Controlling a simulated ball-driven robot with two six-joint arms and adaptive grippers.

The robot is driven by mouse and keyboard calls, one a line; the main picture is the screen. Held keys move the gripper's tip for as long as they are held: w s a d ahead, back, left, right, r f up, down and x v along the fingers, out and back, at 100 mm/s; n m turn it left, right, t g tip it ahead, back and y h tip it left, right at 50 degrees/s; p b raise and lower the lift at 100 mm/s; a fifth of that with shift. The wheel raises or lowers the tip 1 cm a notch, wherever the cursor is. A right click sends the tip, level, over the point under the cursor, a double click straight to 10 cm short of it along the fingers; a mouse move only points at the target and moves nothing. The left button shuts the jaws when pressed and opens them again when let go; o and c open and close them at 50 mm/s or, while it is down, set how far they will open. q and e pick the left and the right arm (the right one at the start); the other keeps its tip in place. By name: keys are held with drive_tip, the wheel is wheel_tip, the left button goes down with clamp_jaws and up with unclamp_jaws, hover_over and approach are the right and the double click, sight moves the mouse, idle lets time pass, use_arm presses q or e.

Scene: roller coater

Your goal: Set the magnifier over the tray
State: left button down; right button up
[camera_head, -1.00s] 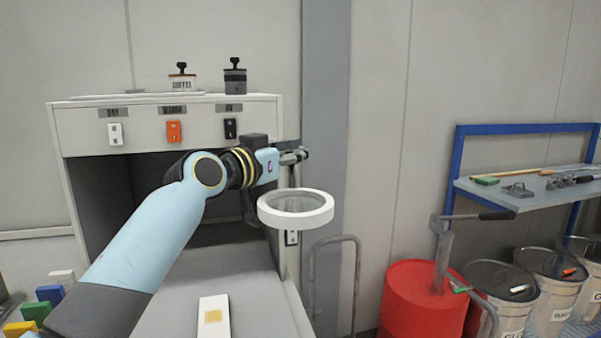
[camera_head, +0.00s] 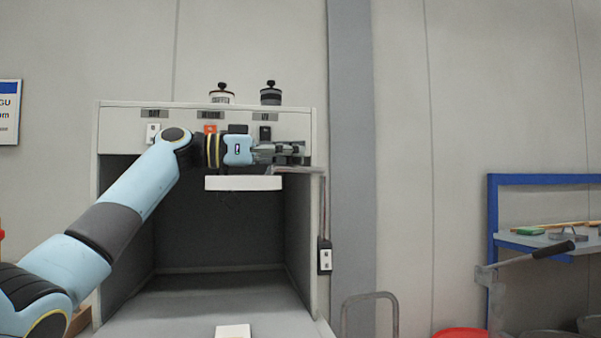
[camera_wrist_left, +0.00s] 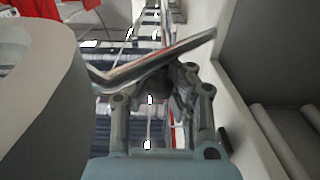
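The magnifier (camera_head: 243,183) is a white ring seen edge-on in the head view, level, in front of the dark booth opening. Its thin metal arm runs right to the booth's right post. My left gripper (camera_head: 290,153) is just above and right of the ring. In the left wrist view its fingers (camera_wrist_left: 160,82) close around the metal arm, and the ring (camera_wrist_left: 40,95) fills the left side. A white tray (camera_head: 233,331) lies on the grey booth surface at the bottom edge, mostly cut off, lower than the ring. My right gripper is not in view.
The booth (camera_head: 215,118) has switches on its front panel and two jars (camera_head: 271,94) on top. A power box (camera_head: 325,256) hangs on its right side. A blue-framed shelf (camera_head: 493,230) and a red drum (camera_head: 460,333) stand at right. The booth floor (camera_head: 190,290) is clear.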

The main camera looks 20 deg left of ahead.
use_arm(q)
drive_tip(key=shift+a+f+g, duration=0.2)
drive_tip(key=shift+f+g, duration=0.2)
drive_tip(key=shift+g, duration=0.1)
drive_tip(key=shift+m, duration=0.3)
drive_tip(key=c, duration=1.4)
unclamp_jaws()
drive_tip(key=shift+s+a+r, duration=0.25)
drive_tip(key=shift+s+a, duration=0.1)
drive_tip(key=shift+s, duration=0.05)
drive_tip(key=shift+o, duration=1.2)
drive_tip(key=shift+w+d+r, duration=0.1)
drive_tip(key=v, duration=1.2)
drive_tip(key=shift+f, duration=0.3)
